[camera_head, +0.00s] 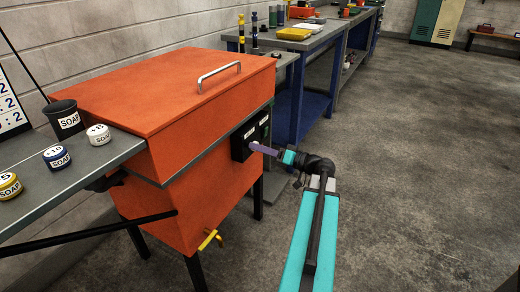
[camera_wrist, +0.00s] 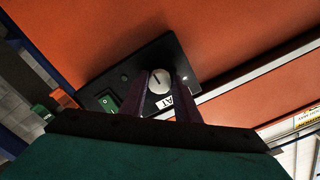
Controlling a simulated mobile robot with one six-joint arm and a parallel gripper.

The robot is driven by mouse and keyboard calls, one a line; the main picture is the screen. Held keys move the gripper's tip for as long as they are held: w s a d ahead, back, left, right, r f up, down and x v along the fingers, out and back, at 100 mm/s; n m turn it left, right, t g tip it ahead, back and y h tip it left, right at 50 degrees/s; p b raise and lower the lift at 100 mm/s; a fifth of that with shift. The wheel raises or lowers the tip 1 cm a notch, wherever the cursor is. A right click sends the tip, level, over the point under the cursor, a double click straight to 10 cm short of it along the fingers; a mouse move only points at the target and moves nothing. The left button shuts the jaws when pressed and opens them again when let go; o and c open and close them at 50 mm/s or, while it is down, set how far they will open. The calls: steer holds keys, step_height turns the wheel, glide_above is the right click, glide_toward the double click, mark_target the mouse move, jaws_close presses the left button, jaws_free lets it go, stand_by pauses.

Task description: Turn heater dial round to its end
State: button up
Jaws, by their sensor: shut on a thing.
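The heater dial (camera_wrist: 159,82) is a round pale knob with a dark pointer line, on a black control panel (camera_wrist: 128,72) on the side of an orange tank. My gripper (camera_wrist: 161,88) is shut on the dial, with one finger on each side of it in the wrist view. In the head view, my gripper (camera_head: 256,148) reaches the black panel (camera_head: 243,140) from the right, and the dial is hidden there. The pointer points to the upper left in the wrist view. A white label, partly covered by a finger, sits just below the dial.
A green switch (camera_wrist: 108,103) sits left of the dial. The orange tank (camera_head: 170,100) has a lid handle (camera_head: 219,75) and a yellow tap (camera_head: 210,239). Soap tubs stand on a grey shelf (camera_head: 85,160) at left. Blue workbenches (camera_head: 300,80) stand behind. The floor at right is clear.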

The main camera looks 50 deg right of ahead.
steer(key=shift+m+p, duration=0.35)
steer(key=shift+m, duration=0.15)
steer(key=m+p, duration=1.3)
steer(key=m, duration=0.3)
steer(key=shift+r+m+p, duration=0.15)
steer(key=shift+m+p, duration=0.25)
steer(key=o, duration=1)
steer(key=shift+o, duration=0.2)
steer(key=v, duration=1.4)
